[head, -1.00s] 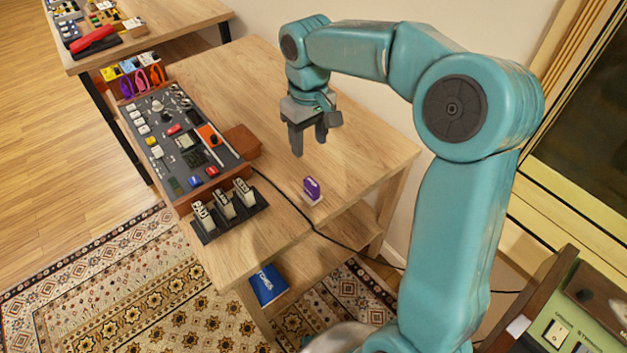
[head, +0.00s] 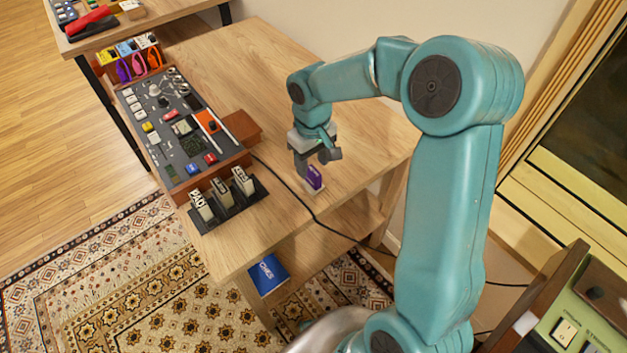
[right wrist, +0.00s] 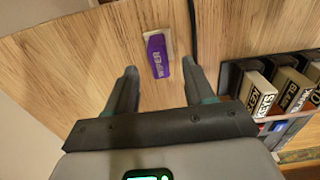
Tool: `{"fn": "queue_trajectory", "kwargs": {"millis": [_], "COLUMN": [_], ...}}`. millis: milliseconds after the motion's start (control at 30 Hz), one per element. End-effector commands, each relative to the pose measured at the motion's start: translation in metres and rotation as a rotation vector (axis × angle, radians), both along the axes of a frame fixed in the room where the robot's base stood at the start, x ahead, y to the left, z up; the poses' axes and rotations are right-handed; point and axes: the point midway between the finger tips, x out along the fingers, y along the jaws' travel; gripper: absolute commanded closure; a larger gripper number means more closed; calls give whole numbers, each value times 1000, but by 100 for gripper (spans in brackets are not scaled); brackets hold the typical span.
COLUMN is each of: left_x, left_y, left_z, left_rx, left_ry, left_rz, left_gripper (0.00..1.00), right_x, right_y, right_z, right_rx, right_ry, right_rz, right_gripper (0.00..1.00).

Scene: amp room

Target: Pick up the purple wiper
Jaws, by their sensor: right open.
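The purple wiper (head: 314,178) is a small block with a pale base, lying on the wooden table. In the right wrist view the wiper (right wrist: 158,57) shows the word WIPER and sits ahead of the fingertips, roughly between their lines. My right gripper (head: 318,166) is just above the wiper in the head view, and its fingers partly overlap it there. The right gripper (right wrist: 160,78) is open and empty, with one finger on each side. My left gripper is not in view.
A black holder (head: 232,207) with several labelled blocks stands left of the wiper. A tray of parts (head: 178,128) lies behind it. A black cable (head: 330,231) runs across the table close to the wiper. The table's back right is clear.

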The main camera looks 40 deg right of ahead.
Motion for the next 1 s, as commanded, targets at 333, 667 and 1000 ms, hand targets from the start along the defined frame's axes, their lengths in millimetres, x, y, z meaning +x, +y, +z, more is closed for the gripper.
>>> {"fn": "queue_trajectory", "kwargs": {"millis": [333,667,1000], "left_x": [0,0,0], "left_y": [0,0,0], "left_z": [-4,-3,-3], "left_rx": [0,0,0], "left_ry": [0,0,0], "left_rz": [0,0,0], "left_gripper": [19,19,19], "right_x": [-2,-2,-2], "right_y": [-1,-1,-1], "right_z": [-42,-41,-40], "right_rx": [1,1,1], "right_ry": [1,1,1], "right_rz": [0,0,0], "right_gripper": [47,96,100]}}
